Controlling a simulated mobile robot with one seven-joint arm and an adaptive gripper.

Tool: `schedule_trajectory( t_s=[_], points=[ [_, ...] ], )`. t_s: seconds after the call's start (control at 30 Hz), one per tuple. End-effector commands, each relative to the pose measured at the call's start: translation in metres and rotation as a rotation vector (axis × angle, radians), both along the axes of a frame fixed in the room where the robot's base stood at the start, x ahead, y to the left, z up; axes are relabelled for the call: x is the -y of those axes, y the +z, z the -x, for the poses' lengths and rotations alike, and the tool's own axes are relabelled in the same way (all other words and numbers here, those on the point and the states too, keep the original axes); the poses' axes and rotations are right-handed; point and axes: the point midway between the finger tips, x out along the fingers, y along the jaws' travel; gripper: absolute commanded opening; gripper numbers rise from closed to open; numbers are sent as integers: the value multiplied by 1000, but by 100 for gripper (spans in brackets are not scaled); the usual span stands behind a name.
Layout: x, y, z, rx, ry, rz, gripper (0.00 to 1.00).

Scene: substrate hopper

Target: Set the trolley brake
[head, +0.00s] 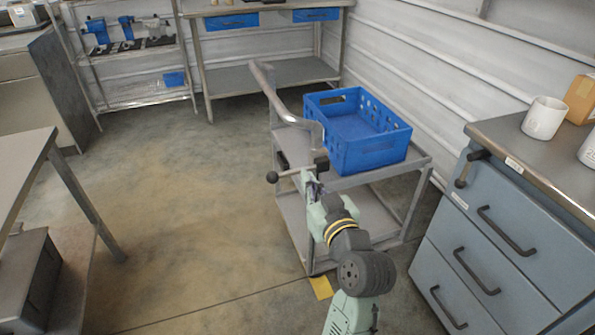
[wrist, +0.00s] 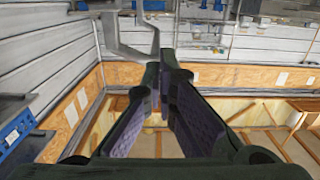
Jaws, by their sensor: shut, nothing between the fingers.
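The grey trolley (head: 422,162) stands on the floor at the centre right of the head view. A lever with a black ball knob (head: 272,177) sticks out to the left at its near end, close to a bent grey handle (head: 290,115). I take this lever to be the brake. My gripper (head: 311,180) is beside the lever's rod, just below it in the picture; I cannot tell whether they touch. In the wrist view my gripper (wrist: 163,68) has its fingers together with nothing between them. A grey bent bar (wrist: 128,50) shows just beyond the fingertips.
A blue crate (head: 375,158) sits on the trolley's top. A drawer cabinet (head: 490,245) stands close on the right, with a white mug (head: 544,117) on it. A table (head: 30,150) is at left. The floor between is open. A yellow marker (head: 321,287) lies below the trolley.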

Motion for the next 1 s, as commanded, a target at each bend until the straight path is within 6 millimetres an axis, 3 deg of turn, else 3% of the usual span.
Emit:
schedule_trajectory(
  t_s=[0.17,0.53,0.7,1.0],
  points=[
    [-7,2,-20,1,4,-1,0],
    [-32,-1,-94,0,4,-1,0],
    [-33,-30,-98,-4,2,0,0],
    [-32,-44,-101,0,0,0,0]
  ],
)
